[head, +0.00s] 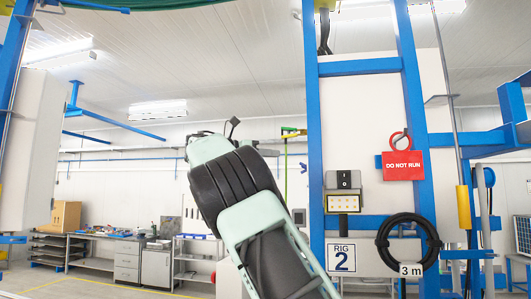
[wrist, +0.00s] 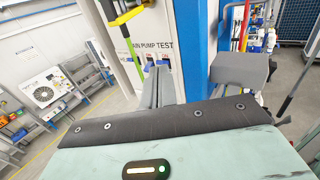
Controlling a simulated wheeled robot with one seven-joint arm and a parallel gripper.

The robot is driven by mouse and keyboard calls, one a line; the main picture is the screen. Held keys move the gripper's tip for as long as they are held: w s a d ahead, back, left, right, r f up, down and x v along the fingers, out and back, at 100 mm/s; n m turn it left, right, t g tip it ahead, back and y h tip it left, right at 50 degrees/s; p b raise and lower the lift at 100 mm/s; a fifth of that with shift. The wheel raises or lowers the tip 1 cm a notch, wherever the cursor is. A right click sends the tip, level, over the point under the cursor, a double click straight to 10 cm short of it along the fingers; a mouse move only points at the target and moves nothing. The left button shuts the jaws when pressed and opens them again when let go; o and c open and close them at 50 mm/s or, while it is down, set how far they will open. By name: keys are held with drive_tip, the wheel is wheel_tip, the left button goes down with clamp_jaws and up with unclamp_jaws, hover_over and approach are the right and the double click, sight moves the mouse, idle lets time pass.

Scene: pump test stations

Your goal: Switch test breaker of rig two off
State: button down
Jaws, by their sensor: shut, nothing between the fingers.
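In the wrist view my gripper (wrist: 164,72) is shut and empty. Its grey fingers point at a white panel (wrist: 140,22) whose label reads "AIN PUMP TEST", with the start hidden. Small breakers marked "ON" sit below the label. The test breaker (wrist: 163,62) is the one under "TEST". My fingertips are right at it and cover its lower part; I cannot tell whether they touch. In the head view the sign "RIG 2" (head: 341,258) is on the blue frame. My arm hides the breakers and my gripper there.
A red "DO NOT RUN" tag (head: 403,165), a black rocker switch (head: 344,180), a yellow-framed lamp panel (head: 343,203) and a coiled black cable (head: 384,243) are on the rig. Workbenches (head: 105,250) stand far left.

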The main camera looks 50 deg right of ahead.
drive_tip(key=b+x, duration=0.1)
drive_tip(key=x, duration=0.7)
drive_tip(key=shift+d, duration=0.25)
drive_tip(key=shift+s+f, duration=0.1)
drive_tip(key=shift+f, duration=0.15)
drive_tip(key=shift+f+b, duration=0.9)
drive_tip(key=shift+f, duration=0.05)
drive_tip(key=shift+r, duration=0.1)
drive_tip(key=w+a+r+p, duration=0.1)
drive_tip(key=w+a+p, duration=0.1)
drive_tip(key=w, duration=0.5)
drive_tip(key=shift+a+p, duration=0.4)
drive_tip(key=shift+a, duration=0.45)
